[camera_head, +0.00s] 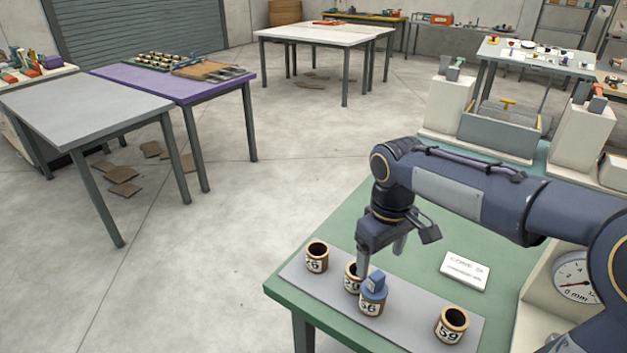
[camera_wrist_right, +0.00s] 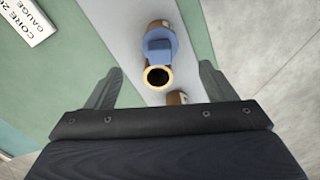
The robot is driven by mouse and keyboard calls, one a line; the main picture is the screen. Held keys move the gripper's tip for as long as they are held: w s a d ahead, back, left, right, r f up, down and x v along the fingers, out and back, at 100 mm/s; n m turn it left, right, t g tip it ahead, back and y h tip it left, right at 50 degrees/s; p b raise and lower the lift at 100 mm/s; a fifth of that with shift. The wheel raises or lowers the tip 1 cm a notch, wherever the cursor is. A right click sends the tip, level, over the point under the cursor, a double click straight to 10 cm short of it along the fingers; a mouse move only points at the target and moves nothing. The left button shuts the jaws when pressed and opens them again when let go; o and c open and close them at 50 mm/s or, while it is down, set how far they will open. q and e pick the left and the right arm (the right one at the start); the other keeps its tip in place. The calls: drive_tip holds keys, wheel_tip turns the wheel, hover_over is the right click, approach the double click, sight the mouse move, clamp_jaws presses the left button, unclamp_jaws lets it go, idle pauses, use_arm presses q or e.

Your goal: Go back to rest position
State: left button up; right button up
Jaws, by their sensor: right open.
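My right gripper (camera_head: 381,252) reaches in from the right over the green table, open, its fingers pointing down above the cores. In the right wrist view its fingers (camera_wrist_right: 160,72) are apart, with a brown core (camera_wrist_right: 157,76) showing between and below them. Cores labelled 26 (camera_head: 316,258), 56 (camera_head: 371,303) and 59 (camera_head: 451,325) stand on a grey strip (camera_head: 412,312). One more core (camera_head: 352,277) is partly hidden behind the blue piece (camera_head: 375,281), which sits on core 56. The blue piece also shows in the wrist view (camera_wrist_right: 160,46). My left gripper is out of view.
A white label card (camera_head: 465,271) lies on the green table (camera_head: 420,262). A dial gauge (camera_head: 577,277) stands at its right, beside my right arm. A grey bin (camera_head: 500,128) and pale blocks stand at the back. Concrete floor is open to the left.

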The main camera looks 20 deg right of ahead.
drive_tip(key=s+a+f+m+t+y, duration=0.1)
drive_tip(key=s+a+m+t+y, duration=0.1)
drive_tip(key=s, duration=0.6)
drive_tip(key=s+a+f+m+t+y, duration=0.1)
drive_tip(key=s+a+m+t, duration=0.1)
drive_tip(key=s, duration=0.7)
drive_tip(key=shift+f+m+t+y, duration=0.4)
drive_tip(key=shift+m+t, duration=0.4)
drive_tip(key=shift+m, duration=0.2)
